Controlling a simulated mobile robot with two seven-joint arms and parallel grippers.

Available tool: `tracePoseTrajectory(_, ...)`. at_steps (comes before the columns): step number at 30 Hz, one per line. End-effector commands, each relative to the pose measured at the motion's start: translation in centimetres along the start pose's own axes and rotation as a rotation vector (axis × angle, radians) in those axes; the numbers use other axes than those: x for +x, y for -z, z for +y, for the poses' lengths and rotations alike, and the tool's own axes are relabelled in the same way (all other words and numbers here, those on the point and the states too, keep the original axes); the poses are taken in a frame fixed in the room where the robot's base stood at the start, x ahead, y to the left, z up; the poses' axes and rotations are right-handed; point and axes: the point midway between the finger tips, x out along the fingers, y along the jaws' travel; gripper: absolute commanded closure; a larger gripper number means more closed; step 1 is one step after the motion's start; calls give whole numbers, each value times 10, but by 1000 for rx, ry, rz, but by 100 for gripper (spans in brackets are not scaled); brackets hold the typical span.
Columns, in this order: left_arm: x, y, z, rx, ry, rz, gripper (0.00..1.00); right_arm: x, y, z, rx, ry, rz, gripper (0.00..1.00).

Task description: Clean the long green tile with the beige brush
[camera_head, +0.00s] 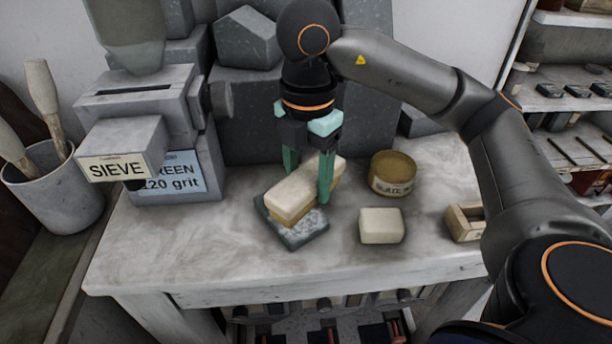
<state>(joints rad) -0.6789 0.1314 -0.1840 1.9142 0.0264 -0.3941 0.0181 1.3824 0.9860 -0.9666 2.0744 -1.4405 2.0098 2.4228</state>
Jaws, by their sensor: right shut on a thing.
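The beige brush (291,198) is a pale block with a yellowish-tan lower layer. My right gripper (309,176), with green fingers, is shut on it from above, one finger on each side. Under the brush lies a dark grey-green tile (303,234), its top mottled with whitish dust. The brush covers much of the tile and is set at an angle over it. I cannot tell whether its underside touches the tile. My left gripper is not in view.
On the grey worktop (160,258), a pale block (382,226), a labelled round tin (392,175) and a small wooden box (463,222) stand to the right. A grey machine with a "SIEVE" sign (118,168) stands at the left. The front left of the worktop is clear.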

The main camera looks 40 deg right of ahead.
Motion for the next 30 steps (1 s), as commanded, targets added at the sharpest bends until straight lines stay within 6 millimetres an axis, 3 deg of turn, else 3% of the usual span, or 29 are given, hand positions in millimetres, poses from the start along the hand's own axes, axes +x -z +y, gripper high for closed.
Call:
tracePoseTrajectory(22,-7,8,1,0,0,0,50,0,41,0,-4,1,0,82)
tracePoseTrajectory(30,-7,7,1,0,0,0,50,1,43,0,-1,1,0,82)
